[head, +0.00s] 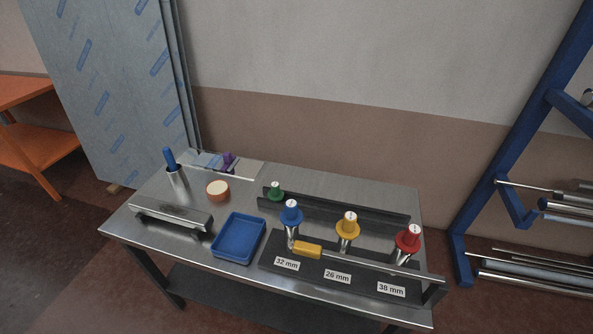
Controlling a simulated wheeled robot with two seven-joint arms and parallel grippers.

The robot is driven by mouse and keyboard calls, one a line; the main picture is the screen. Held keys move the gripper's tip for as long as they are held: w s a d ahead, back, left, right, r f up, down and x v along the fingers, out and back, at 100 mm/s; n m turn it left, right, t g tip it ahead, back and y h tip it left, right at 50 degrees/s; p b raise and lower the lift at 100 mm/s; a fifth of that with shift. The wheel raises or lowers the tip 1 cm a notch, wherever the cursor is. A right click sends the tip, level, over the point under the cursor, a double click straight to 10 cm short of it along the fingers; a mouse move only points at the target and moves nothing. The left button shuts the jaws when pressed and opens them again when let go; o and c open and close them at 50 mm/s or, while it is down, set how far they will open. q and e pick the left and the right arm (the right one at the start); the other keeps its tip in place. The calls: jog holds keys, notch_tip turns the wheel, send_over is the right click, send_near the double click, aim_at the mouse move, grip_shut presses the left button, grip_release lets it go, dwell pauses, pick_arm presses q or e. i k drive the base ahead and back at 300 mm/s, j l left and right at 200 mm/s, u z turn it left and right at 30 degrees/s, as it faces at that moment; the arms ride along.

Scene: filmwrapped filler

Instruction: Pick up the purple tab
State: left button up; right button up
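A small purple tab (227,158) stands up at the back left of the steel table (330,183). It sits at a flat, clear and bluish piece (207,160) that lies near the table's back edge. The tab is small in this view, and I cannot tell exactly how it is fixed. Neither of my grippers shows in the head view.
In front of the tab stand a steel cup (177,181) with a blue handle and an orange round tub (217,192). A blue tray (238,238), a steel bar and several coloured knobs fill the front and right. Wrapped panels (105,85) lean behind.

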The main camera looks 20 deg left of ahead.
aim_at(228, 158)
jog(key=j+z, duration=0.2)
jog(key=j, duration=0.25)
jog(key=k+j+z, duration=0.25)
jog(key=j, duration=0.2)
jog(key=j+z, duration=0.2)
jog(key=j, duration=0.3)
